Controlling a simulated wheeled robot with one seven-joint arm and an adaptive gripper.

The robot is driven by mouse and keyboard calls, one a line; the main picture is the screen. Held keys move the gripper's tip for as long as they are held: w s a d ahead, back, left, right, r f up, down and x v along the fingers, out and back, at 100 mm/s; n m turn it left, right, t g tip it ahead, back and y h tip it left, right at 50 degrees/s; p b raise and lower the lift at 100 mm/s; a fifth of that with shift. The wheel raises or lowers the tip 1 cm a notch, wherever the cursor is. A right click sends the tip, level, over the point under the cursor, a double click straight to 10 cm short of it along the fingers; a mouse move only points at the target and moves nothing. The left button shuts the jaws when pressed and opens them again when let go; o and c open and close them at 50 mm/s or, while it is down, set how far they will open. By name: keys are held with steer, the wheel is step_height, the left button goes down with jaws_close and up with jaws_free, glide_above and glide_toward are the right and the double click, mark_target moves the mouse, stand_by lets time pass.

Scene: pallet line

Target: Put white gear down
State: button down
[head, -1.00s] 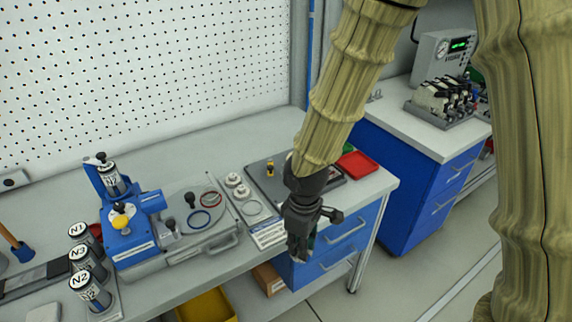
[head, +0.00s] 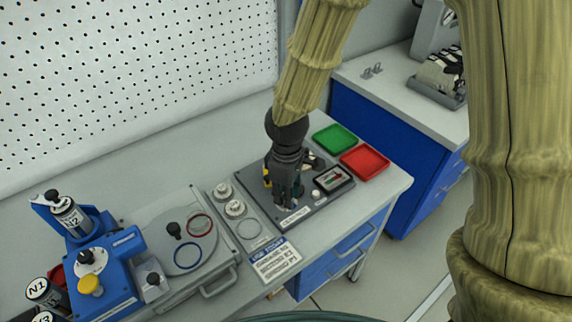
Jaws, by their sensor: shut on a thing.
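My gripper (head: 285,203) points down over the dark grey fixture plate (head: 318,208) on the bench, its fingers closed. A small pale bit shows at the fingertips, taken to be the white gear; the fingers hide most of it. I cannot tell whether it touches the plate. Two other white gears, a far one (head: 222,190) and a near one (head: 235,208), sit on the narrow grey tray to the left. An empty round outline (head: 249,230) lies below them.
A small display unit (head: 333,178) is on the plate, right of my gripper. Green (head: 335,139) and red (head: 364,162) trays stand behind it. A blue press fixture (head: 105,270) and a grey board with rings (head: 187,232) are left. A printed card (head: 272,260) lies in front.

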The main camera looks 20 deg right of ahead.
steer(key=w+d+p, duration=0.1)
steer(key=w, duration=0.3)
steer(key=w+d+f+p, duration=0.1)
steer(key=w+d, duration=0.1)
steer(key=w, duration=0.3)
steer(key=w+d+p, duration=0.1)
steer(key=w+p, duration=0.1)
steer(key=w, duration=0.2)
steer(key=shift+w+d+f, duration=0.15)
steer(key=shift+d+f, duration=0.1)
steer(key=shift+f, duration=0.1)
steer(key=shift+s+f+p, duration=0.2)
steer(key=shift+f+p, duration=0.1)
steer(key=shift+f, duration=0.05)
steer(key=shift+f+p, duration=0.55)
steer(key=shift+f, duration=0.8)
steer(key=shift+w+f, duration=0.1)
steer(key=shift+f, duration=0.05)
steer(key=c, duration=1.3)
jaws_free()
steer(key=shift+r+b, duration=1.95)
steer(key=shift+r, duration=4.2)
